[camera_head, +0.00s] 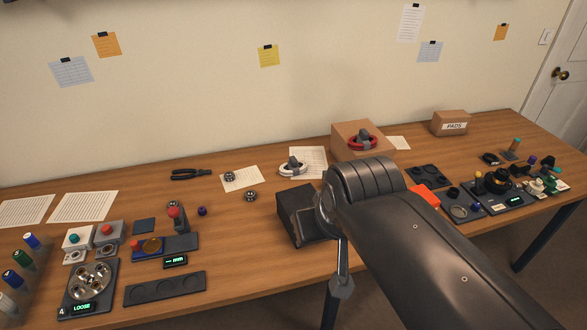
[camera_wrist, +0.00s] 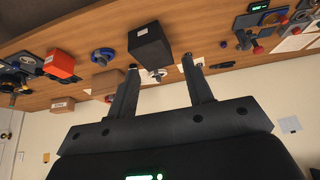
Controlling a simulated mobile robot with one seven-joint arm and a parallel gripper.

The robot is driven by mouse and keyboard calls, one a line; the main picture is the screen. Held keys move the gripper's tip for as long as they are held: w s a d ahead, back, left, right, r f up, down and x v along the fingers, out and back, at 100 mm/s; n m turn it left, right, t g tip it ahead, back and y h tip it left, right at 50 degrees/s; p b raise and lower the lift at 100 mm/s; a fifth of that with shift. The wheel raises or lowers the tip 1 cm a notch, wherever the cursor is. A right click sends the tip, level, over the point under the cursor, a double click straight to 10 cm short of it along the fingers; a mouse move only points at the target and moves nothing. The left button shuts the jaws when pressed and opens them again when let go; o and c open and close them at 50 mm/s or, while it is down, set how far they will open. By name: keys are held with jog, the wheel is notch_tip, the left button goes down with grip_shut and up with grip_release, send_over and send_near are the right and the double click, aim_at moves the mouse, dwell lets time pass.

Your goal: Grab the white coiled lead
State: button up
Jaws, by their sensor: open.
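The white coiled lead (camera_head: 293,169) lies on the wooden table toward the back middle in the head view, partly over a paper sheet, with a grey piece on top. In the wrist view, which is upside down, the white lead (camera_wrist: 155,75) shows small between the fingertips, farther off beyond them. My gripper (camera_wrist: 160,66) is open, with nothing between its fingers. In the head view my arm reaches in from the lower right, and I cannot make out the fingers clearly there.
A black box (camera_head: 297,207) stands in front of the lead, beside my arm; it also shows in the wrist view (camera_wrist: 150,44). Pliers (camera_head: 190,174) lie left. A blue coil (camera_wrist: 102,54) shows in the wrist view.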

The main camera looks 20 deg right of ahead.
jog(key=shift+o, duration=0.4)
jog(key=w+d+r, duration=0.1)
jog(key=w+r, duration=0.2)
jog(key=w, duration=1.2)
jog(key=n+g, duration=0.1)
send_over(294, 159)
jog(key=s, duration=0.2)
jog(key=shift+y, duration=0.3)
jog(key=f, duration=2.3)
jog(key=shift+s+d+f, duration=0.1)
jog(key=shift+d+f, duration=0.1)
jog(key=shift+x, duration=3.1)
jog(key=shift+s+a, duration=0.1)
jog(key=shift+s, duration=0.05)
grip_shut()
